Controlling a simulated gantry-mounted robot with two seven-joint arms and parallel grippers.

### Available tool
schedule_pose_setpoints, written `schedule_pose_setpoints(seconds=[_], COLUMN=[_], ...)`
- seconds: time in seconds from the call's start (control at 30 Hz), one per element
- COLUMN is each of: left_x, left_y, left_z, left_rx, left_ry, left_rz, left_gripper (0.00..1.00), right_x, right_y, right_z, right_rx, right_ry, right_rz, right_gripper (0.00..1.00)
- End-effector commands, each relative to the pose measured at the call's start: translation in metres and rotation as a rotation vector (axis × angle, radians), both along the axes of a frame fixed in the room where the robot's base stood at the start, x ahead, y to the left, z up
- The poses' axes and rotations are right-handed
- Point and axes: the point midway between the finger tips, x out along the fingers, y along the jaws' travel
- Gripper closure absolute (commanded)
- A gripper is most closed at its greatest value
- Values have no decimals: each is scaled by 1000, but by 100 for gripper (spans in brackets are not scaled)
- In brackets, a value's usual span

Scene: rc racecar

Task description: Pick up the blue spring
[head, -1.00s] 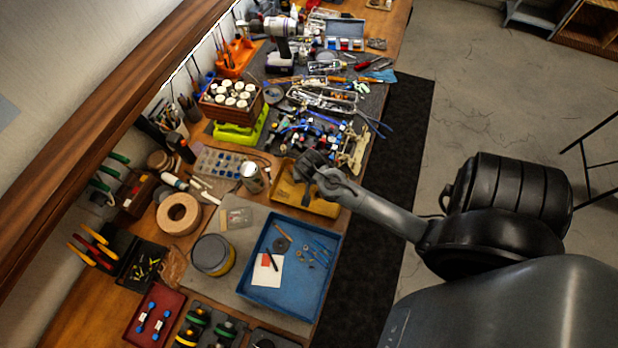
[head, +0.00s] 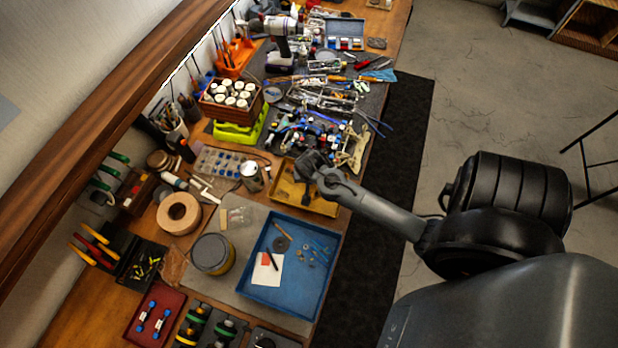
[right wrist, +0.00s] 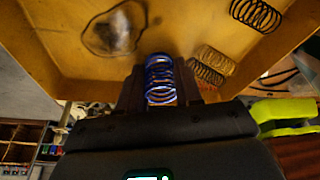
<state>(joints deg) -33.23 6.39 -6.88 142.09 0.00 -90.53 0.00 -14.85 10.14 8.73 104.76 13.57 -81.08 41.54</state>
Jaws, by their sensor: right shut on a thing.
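The blue spring (right wrist: 160,78) stands out in the right wrist view, held between the two fingers of my right gripper (right wrist: 160,88). The gripper is shut on it. Behind it is the yellow tray (right wrist: 60,62), with darker and tan springs in it. In the head view my right gripper (head: 312,166) is over the far left part of the yellow tray (head: 318,205), and the blue spring cannot be made out there. I cannot tell whether the spring still touches the tray. My left gripper is not in view.
A black spring (right wrist: 256,14) and a tan spring (right wrist: 213,60) lie in the tray. A blue tray (head: 295,295) with small parts is nearer on the bench. A cluttered dark mat (head: 285,150) lies beyond. A silver can (head: 251,176) stands left of the yellow tray.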

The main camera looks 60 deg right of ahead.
Motion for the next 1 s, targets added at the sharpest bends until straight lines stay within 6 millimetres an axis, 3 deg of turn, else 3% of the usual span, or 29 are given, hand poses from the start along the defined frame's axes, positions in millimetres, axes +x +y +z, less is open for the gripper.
schedule_pose_setpoints(seconds=[0.3, 0.53, 0.8, 1.0], left_x=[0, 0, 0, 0], left_y=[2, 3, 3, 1], left_z=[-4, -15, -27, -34], left_rx=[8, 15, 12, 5], left_ry=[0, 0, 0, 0], left_rz=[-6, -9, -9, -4], left_gripper=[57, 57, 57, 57], right_x=[1, 1, -58, -90], right_y=[0, 0, -10, -16], right_z=[9, 42, 72, 93], right_rx=[-1, -3, 2, 1], right_ry=[-2, -5, -1, -2], right_rz=[1, 2, -2, -3], right_gripper=[94, 94, 94, 94])
